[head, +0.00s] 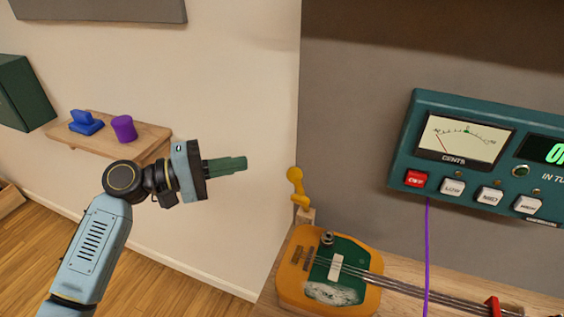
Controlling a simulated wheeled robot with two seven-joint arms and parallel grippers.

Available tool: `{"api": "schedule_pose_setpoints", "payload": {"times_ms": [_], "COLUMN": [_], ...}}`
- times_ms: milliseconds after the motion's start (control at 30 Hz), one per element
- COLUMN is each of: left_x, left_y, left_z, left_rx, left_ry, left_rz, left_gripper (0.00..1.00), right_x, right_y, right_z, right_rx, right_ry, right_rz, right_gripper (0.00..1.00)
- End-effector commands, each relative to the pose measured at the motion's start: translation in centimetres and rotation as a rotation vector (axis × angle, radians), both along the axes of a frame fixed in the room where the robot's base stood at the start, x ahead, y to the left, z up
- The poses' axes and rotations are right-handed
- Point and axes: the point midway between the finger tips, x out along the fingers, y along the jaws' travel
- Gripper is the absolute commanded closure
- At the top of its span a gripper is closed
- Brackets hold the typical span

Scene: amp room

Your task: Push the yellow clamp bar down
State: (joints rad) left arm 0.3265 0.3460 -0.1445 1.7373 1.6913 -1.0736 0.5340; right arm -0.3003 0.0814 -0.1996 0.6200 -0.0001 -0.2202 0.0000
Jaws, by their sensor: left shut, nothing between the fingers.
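The yellow clamp bar (296,186) stands upright on a small wooden post (305,215) at the back left corner of the bench, behind the orange and green stringed instrument (293,284). My left gripper (243,163) is shut and empty. Its dark green fingers point right toward the bar, a little higher in the picture and to its left, with a visible gap between them. My right gripper is not in view.
A teal meter panel (402,150) with buttons is at the right, with a purple cable (427,250) hanging below it.

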Motion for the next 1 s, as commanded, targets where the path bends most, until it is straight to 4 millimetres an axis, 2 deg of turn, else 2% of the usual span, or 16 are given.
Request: {"api": "schedule_pose_setpoints", "payload": {"times_ms": [100,400,533,667,1000], "left_x": [-0.4,-0.4,-0.1,0.6,3.0], "left_y": [-0.2,-0.2,-1.1,-3.1,-9.9], "left_z": [1.1,1.0,1.1,1.2,1.1], "left_rx": [-0.016,-0.016,-0.017,-0.018,-0.017], "left_ry": [-0.008,-0.007,-0.007,-0.008,-0.007], "left_rz": [-0.023,-0.021,-0.021,-0.022,-0.022], "left_gripper": [1.00,1.00,1.00,1.00,1.00], "right_x": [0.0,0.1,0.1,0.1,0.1], "right_y": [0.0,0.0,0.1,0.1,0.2], "right_z": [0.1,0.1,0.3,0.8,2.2], "right_rx": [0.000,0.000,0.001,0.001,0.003], "right_ry": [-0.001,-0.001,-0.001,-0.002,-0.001], "right_rz": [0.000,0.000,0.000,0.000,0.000], "right_gripper": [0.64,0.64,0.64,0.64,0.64]}}
